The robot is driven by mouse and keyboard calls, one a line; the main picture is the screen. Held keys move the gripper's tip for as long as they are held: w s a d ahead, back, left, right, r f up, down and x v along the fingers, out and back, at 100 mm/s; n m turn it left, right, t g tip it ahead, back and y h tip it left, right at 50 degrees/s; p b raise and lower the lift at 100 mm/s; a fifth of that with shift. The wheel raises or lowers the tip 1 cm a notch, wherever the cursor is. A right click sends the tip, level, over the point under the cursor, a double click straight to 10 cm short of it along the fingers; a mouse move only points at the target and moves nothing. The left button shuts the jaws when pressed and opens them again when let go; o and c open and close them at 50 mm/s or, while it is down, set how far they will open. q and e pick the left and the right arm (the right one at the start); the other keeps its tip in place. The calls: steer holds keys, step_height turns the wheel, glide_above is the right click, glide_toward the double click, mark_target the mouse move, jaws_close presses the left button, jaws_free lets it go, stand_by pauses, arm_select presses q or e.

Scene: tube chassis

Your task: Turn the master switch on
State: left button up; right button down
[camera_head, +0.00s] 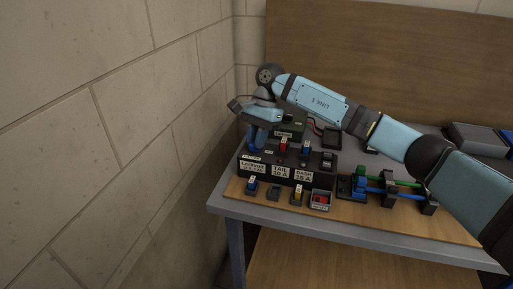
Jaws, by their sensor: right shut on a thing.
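A dark switch box (316,182) stands at the left end of the bench, with white front labels; two read TAIL 10 A and DASH 15 A. My right gripper (257,143) reaches down to the top left of this box, above the left label. Its blue fingers are shut on the master switch there, which the fingers hide, so I cannot tell its position. A red fuse (283,145) and a blue fuse (306,148) stand on top of the box to the right. My left gripper is not in view.
On the wooden board (345,212) before the box are a blue fuse (251,187), a yellow fuse (297,195) and a small tray with a red piece (320,200). A rack with blue and green tubes (385,189) stands right. A block wall (130,120) bounds the left.

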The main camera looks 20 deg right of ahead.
steer(key=shift+f+n+h+b, duration=0.1)
steer(key=shift+n+h+b, duration=0.3)
steer(key=shift+n+b, duration=0.6)
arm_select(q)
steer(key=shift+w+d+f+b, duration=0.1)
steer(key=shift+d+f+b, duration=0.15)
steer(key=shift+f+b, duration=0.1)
arm_select(e)
steer(key=shift+a+n+g, duration=0.1)
steer(key=shift+n+g, duration=0.4)
steer(key=shift+n, duration=0.4)
steer(key=c, duration=1.1)
jaws_free()
steer(key=shift+h, duration=0.3)
steer(key=shift+r, duration=0.2)
